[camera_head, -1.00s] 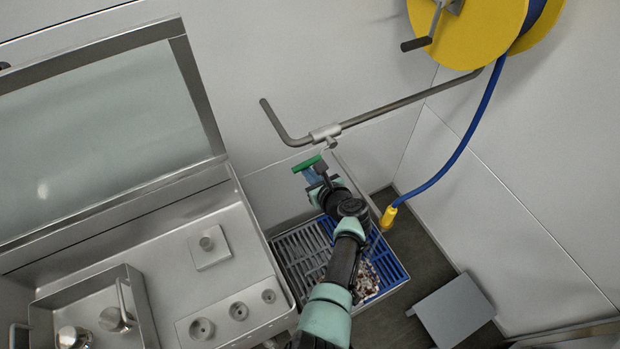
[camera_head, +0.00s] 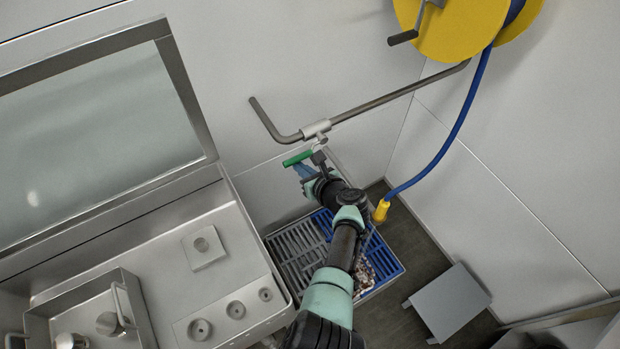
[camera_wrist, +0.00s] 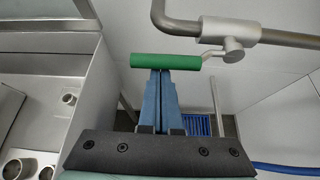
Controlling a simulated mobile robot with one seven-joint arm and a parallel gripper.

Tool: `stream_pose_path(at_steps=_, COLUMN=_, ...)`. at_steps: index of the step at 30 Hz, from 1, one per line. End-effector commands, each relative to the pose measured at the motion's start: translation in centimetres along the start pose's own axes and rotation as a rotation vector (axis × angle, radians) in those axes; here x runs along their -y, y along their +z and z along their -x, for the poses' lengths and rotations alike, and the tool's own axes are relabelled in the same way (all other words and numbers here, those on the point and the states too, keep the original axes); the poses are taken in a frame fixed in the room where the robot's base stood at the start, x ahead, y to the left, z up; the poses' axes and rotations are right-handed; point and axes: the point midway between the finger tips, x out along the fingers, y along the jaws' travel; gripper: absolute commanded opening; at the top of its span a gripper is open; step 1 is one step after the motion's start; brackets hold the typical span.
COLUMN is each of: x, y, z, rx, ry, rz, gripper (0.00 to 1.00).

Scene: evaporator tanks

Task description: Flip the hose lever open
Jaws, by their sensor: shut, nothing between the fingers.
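The hose lever has a green handle (camera_head: 297,158) and sits under a grey valve body (camera_head: 316,129) on a bent metal pipe. In the wrist view the green handle (camera_wrist: 166,61) lies crosswise, joined at its right end to the valve body (camera_wrist: 231,31) by a bent metal rod. My gripper (camera_wrist: 161,74) is shut, its blue fingers together with nothing between them. Its fingertips are right at the handle's near side. They look to be touching it or very close, but I cannot tell which. In the head view my gripper (camera_head: 305,171) is just below the handle.
A yellow hose reel (camera_head: 450,35) with a blue hose (camera_head: 467,115) is at the upper right. A steel tank (camera_head: 190,90) with a glass lid stands left. A blue and grey floor grate (camera_head: 294,250) lies below my arm. A grey step (camera_head: 447,300) stands at the lower right.

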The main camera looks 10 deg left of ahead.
Motion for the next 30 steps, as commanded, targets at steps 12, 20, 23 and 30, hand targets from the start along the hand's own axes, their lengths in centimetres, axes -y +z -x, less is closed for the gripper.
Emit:
stream_pose_path(at_steps=12, x=-0.1, y=-3.4, z=2.6, rx=-0.005, ry=0.001, rz=0.0, gripper=0.0)
stream_pose_path(at_steps=20, x=-0.2, y=-3.7, z=6.4, rx=-0.006, ry=0.001, rz=-0.001, gripper=0.0)
stream_pose_path(at_steps=23, x=-0.2, y=-3.8, z=7.5, rx=-0.006, ry=0.001, rz=-0.001, gripper=0.0)
stream_pose_path(at_steps=30, x=-0.2, y=-3.7, z=9.1, rx=-0.005, ry=0.002, rz=-0.002, gripper=0.0)
